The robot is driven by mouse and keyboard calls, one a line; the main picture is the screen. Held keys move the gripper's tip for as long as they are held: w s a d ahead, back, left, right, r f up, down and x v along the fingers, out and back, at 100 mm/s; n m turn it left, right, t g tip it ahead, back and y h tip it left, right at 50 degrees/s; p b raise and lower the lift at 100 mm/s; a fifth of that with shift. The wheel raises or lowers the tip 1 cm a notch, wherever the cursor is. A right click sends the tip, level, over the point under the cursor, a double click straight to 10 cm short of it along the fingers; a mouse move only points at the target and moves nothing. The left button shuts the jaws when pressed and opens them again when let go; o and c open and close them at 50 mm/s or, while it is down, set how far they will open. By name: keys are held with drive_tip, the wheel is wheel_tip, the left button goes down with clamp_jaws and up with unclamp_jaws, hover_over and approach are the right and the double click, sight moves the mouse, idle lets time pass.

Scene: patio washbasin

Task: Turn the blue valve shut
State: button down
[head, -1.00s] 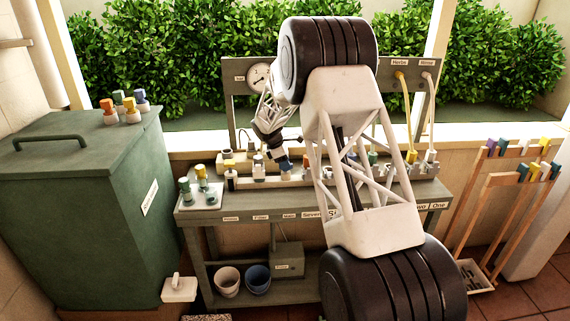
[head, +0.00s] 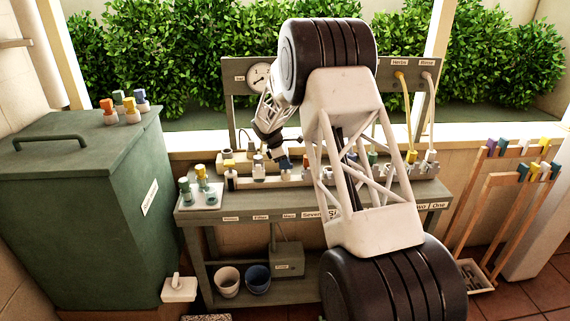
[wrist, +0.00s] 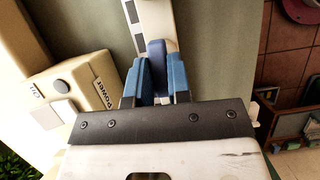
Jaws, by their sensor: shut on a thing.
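My gripper (wrist: 157,82) has its two blue fingers shut on the blue valve's handle (wrist: 156,54), a darker blue block between the fingertips in the wrist view. The handle sits over a pale strip with dark squares. In the head view my gripper (head: 283,163) is low over the middle of the bench, at the row of valves. There the fingers and the arm hide most of the blue valve, so I cannot tell its exact angle.
Valves with yellow, white and other tops line the grey bench (head: 257,214). A cream box marked Power (wrist: 85,85) is close left of my gripper in the wrist view. A gauge (head: 259,76) is on the back board. A green cabinet (head: 80,215) stands left.

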drive_tip(key=m, duration=0.2)
drive_tip(key=m+g, duration=0.1)
drive_tip(key=m, duration=0.1)
drive_tip(key=shift+w+g+y, duration=0.1)
drive_tip(key=shift+g+y, duration=0.2)
drive_tip(key=m, duration=0.2)
drive_tip(key=m+g, duration=0.1)
drive_tip(key=m, duration=0.1)
drive_tip(key=shift+g+y, duration=0.3)
drive_tip(key=shift+y, duration=0.1)
drive_tip(key=m, duration=0.2)
drive_tip(key=m+y, duration=0.1)
drive_tip(key=m, duration=0.2)
drive_tip(key=shift+w+d+g+y, duration=0.1)
drive_tip(key=shift+g+y, duration=0.2)
drive_tip(key=m+y, duration=0.1)
drive_tip(key=m, duration=0.3)
drive_tip(key=shift+y, duration=0.3)
drive_tip(key=shift+m, duration=0.3)
drive_tip(key=c, duration=1.1)
unclamp_jaws()
drive_tip(key=shift+o, duration=0.2)
